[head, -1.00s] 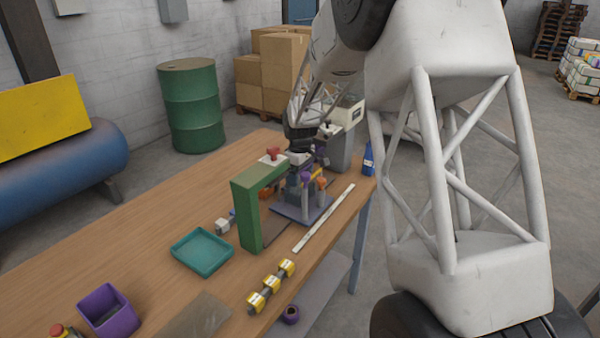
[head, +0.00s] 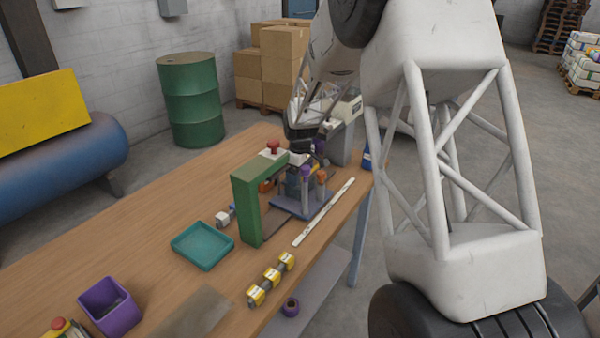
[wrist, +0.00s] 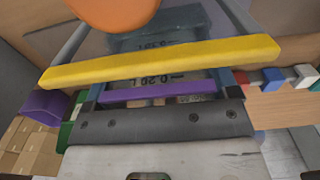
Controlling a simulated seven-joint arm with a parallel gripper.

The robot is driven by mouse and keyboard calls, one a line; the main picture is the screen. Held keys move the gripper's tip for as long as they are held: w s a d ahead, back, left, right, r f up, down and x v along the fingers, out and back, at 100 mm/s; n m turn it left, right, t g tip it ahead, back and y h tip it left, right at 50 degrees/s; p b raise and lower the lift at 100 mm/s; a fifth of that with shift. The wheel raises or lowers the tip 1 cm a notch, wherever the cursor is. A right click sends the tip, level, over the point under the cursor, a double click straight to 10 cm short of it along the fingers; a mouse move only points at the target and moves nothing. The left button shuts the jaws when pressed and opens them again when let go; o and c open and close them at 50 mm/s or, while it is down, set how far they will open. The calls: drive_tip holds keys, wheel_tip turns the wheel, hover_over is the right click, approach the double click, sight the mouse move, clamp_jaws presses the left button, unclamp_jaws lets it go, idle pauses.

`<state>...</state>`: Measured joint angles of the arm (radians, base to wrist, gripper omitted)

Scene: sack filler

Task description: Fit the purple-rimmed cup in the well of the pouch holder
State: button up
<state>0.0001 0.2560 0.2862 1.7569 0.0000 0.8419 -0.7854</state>
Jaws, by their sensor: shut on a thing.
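My gripper (head: 299,157) is at the pouch holder (head: 298,210), a blue-grey base with upright posts topped by purple and orange knobs. In the wrist view, a purple band (wrist: 165,92) crosses just beyond my gripper's dark grey bar; I take it for the rim of the cup. Dark translucent walls with printed marks, partly reading "0.20 L", show beyond it (wrist: 150,72). The jaws are shut on the cup. A yellow bar (wrist: 160,62) crosses in front of the printed walls, and a large orange knob fills the top. The well and the cup's lower end are hidden, so I cannot tell whether it is seated.
A green arch (head: 247,205) stands close left of the holder. A pale ruler-like strip (head: 323,212) lies along the table's front edge. A teal tray (head: 203,245), yellow-banded cylinders (head: 271,279) and a purple bin (head: 109,306) lie nearer. The wooden table is clear behind the tray.

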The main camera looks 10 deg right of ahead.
drive_tip(key=shift+f, duration=0.1)
drive_tip(key=o, duration=0.8)
wheel_tip(320, 180, up, 8)
idle(0.6)
drive_tip(key=shift+a, duration=0.1)
